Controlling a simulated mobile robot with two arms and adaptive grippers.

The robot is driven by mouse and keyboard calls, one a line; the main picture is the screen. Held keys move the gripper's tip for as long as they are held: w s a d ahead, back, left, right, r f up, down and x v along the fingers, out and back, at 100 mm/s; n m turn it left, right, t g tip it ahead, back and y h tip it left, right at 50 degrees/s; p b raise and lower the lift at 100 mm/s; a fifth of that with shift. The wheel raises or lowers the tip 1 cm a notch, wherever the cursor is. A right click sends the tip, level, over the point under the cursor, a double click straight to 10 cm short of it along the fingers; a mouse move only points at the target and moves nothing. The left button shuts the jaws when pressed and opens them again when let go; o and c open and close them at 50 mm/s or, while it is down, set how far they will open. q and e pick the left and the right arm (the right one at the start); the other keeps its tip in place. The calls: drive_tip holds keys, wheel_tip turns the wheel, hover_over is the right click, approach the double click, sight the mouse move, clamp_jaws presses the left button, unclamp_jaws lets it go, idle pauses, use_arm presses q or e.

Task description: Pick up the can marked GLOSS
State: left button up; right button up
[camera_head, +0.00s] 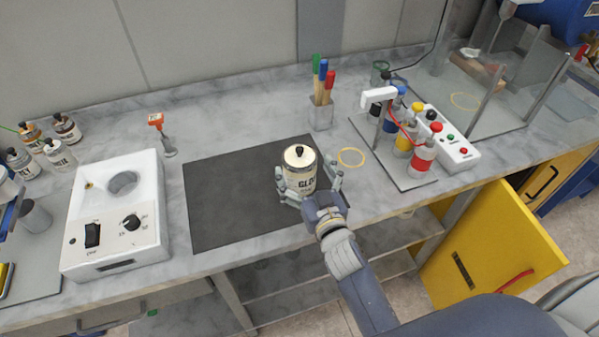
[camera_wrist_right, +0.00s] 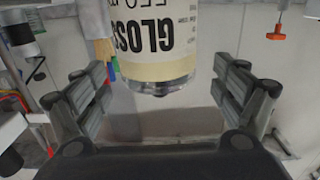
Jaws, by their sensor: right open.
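The can marked GLOSS (camera_head: 299,168) is cream-coloured with a black knob on its lid. It stands upright on the right part of the dark mat (camera_head: 231,199). My right gripper (camera_head: 308,182) is open, with its fingers on either side of the can. In the right wrist view the can (camera_wrist_right: 155,42) appears upside down between the open fingers (camera_wrist_right: 160,100), with gaps visible on both sides. My left gripper is not in view.
A white device with a dial (camera_head: 117,215) stands left of the mat.

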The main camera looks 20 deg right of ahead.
sight(300, 156)
drive_tip(key=w, duration=0.1)
drive_tip(key=w+p, duration=0.1)
drive_tip(key=w, duration=0.1)
drive_tip(key=shift+w+d+r, duration=0.1)
drive_tip(key=shift+w+r, duration=0.1)
drive_tip(key=shift+w, duration=0.05)
drive_tip(key=shift+w+f, duration=0.1)
drive_tip(key=shift+w, duration=0.3)
drive_tip(key=shift+s, duration=0.1)
drive_tip(key=shift+c, duration=1.4)
drive_tip(key=c, duration=1.7)
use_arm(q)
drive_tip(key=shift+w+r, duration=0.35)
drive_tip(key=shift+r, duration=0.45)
use_arm(e)
drive_tip(key=shift+c, duration=0.2)
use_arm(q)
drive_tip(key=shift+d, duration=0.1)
